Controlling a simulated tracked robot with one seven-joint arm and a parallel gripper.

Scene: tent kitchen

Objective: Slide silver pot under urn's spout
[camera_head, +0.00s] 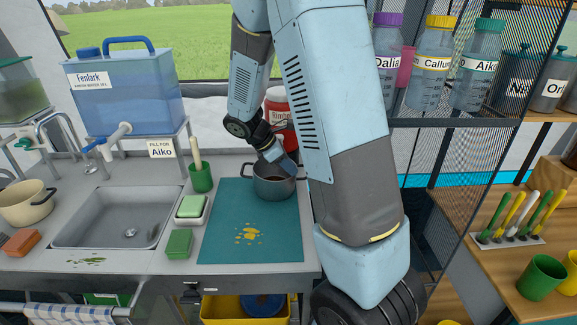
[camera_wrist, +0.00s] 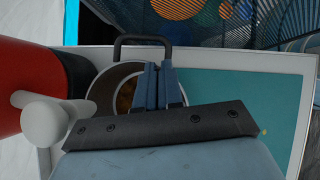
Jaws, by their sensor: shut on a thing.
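The silver-grey pot (camera_head: 274,187) stands at the back right of the teal mat (camera_head: 224,222), with dark side handles and brown contents. My gripper (camera_head: 287,168) is at its right rim. In the wrist view, the fingers (camera_wrist: 165,85) are shut at the edge of the pot (camera_wrist: 101,94), gripping its rim or wall; the exact contact is hidden. A red container (camera_head: 277,112) stands behind the pot, partly hidden by my arm. The wrist view shows a red body (camera_wrist: 30,75) with a white tap-like part (camera_wrist: 45,120) close to the pot.
A blue water tank (camera_head: 130,95) with a tap stands on a rack behind the sink (camera_head: 110,217). A green cup (camera_head: 201,177), soap dish (camera_head: 191,209) and green sponge (camera_head: 180,243) lie left of the mat.

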